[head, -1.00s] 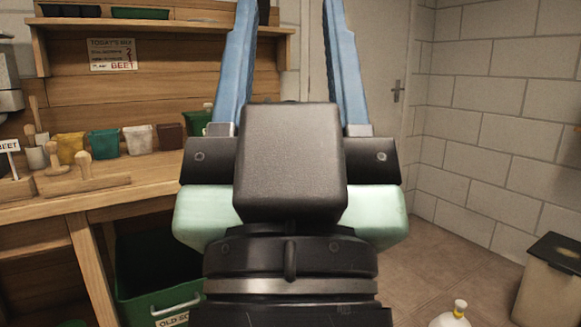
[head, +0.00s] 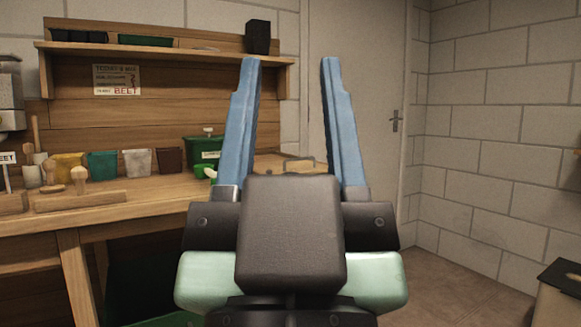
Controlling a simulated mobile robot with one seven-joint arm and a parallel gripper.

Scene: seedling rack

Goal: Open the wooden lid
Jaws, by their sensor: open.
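My gripper (head: 290,62) is in the middle of the head view, its two blue fingers pointing up and away, wide apart with nothing between them. Behind the fingers, at the right end of the workbench, a light wooden surface (head: 268,163) shows, with a greyish handle-like shape (head: 300,165) by it. This may be the wooden lid, but my gripper hides most of it, and I cannot tell whether it is shut. The fingers appear apart from it.
The wooden workbench (head: 150,208) holds a green box (head: 203,150), several small pots and a wooden block with knobs (head: 80,200). A shelf (head: 170,52) with a black pot (head: 258,37) hangs above. A bin (head: 562,292) stands at lower right; bare floor (head: 455,280) lies before it.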

